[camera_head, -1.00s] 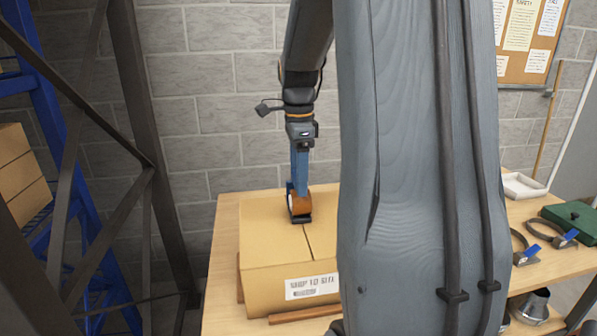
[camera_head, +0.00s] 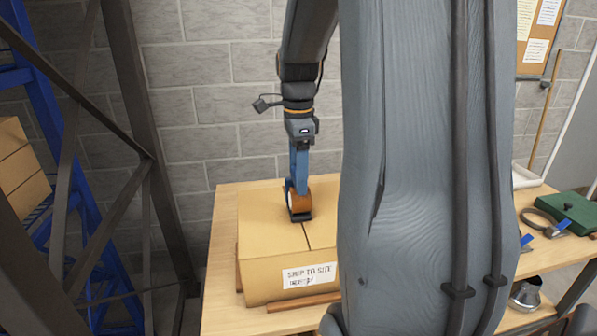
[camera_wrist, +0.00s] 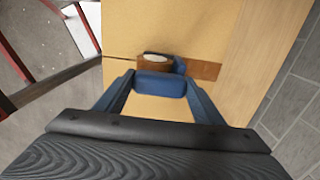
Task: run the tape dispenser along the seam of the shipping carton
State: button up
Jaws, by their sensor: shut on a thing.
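The shipping carton (camera_head: 265,245) sits on the wooden table, a label on its near side. Its seam shows as a bare dark line on the near part of the top; it also shows in the wrist view (camera_wrist: 115,58). The tape dispenser (camera_head: 299,203), with a brown roll and blue handle, stands upright on the carton top over the seam. My gripper (camera_wrist: 160,88) is shut on its blue handle. In the wrist view, a brown tape strip (camera_wrist: 205,70) runs from the dispenser to the carton's right edge. My arm hides the carton's right side in the head view.
A green case (camera_head: 568,212) and a ring clamp (camera_head: 540,218) lie on the table (camera_head: 222,275) at right. A metal cone (camera_head: 525,295) is on a lower shelf. A dark frame (camera_head: 140,130) and blue rack with cartons (camera_head: 20,165) stand at left. A block wall is behind.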

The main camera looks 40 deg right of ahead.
jog(key=shift+s, duration=0.15)
jog(key=s+a+p, duration=0.2)
jog(key=s+a, duration=0.1)
jog(key=s, duration=0.2)
jog(key=shift+s+f, duration=0.25)
jog(key=shift+s, duration=0.15)
dwell(0.5)
jog(key=shift+s+p, duration=0.15)
jog(key=shift+p, duration=0.2)
jog(key=s, duration=0.1)
jog(key=s+a+p, duration=0.1)
jog(key=s, duration=0.1)
jog(key=s+a+p, duration=0.1)
jog(key=shift+s+a+r, duration=0.2)
jog(key=shift+s+r, duration=0.05)
jog(key=shift+s, duration=0.1)
dwell(0.4)
jog(key=shift+r, duration=0.1)
